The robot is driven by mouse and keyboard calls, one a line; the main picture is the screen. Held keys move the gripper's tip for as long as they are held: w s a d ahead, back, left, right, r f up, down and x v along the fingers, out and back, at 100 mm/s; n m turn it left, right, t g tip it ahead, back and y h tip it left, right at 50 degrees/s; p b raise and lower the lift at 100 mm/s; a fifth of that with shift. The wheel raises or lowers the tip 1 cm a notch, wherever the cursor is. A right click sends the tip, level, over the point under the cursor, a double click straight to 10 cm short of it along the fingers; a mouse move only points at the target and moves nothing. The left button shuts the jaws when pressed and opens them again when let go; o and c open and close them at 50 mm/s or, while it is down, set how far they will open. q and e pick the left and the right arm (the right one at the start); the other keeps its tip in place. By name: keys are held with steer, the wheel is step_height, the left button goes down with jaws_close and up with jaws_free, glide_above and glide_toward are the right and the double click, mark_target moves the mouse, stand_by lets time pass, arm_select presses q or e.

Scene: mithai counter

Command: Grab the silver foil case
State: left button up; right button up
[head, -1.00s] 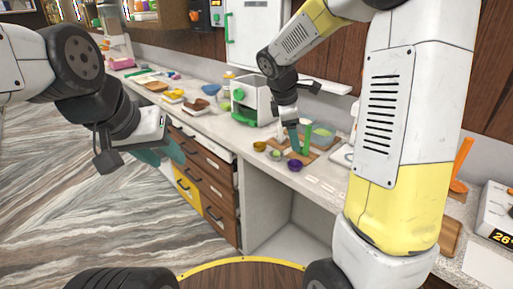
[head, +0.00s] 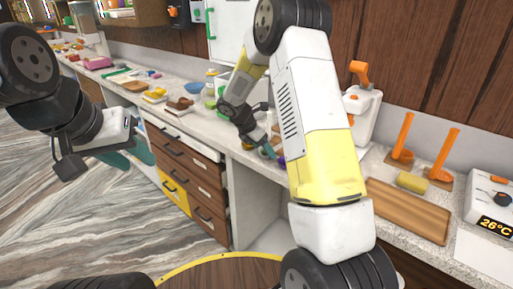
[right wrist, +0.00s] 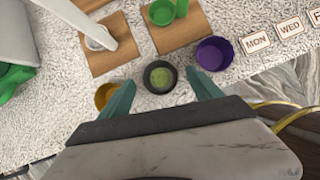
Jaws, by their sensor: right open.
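In the right wrist view a round dark grey case (right wrist: 160,77) with a yellowish-green inside sits on the speckled counter. It looks like the silver foil case, though its colour is dark here. My right gripper (right wrist: 161,92) is open, its teal fingers on either side of the case's near part with gaps between. In the head view the right gripper (head: 268,151) is low over the counter, and my arm hides most of that area. My left gripper (head: 130,156) hangs over the floor at left, away from the counter; its finger gap is unclear.
Close by are a purple case (right wrist: 214,54) at right and a gold case (right wrist: 104,95) beside the left finger. Wooden boards (right wrist: 178,35) lie behind, one with a green cup (right wrist: 161,12). Label tiles (right wrist: 257,43) lie right. The counter's front edge is near.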

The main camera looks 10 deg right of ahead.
steer(key=shift+w+d+f, duration=0.2)
steer(key=shift+d+f, duration=0.1)
steer(key=shift+f, duration=0.35)
steer(key=c, duration=1.3)
steer(key=shift+c, duration=0.2)
steer(key=shift+r, duration=0.1)
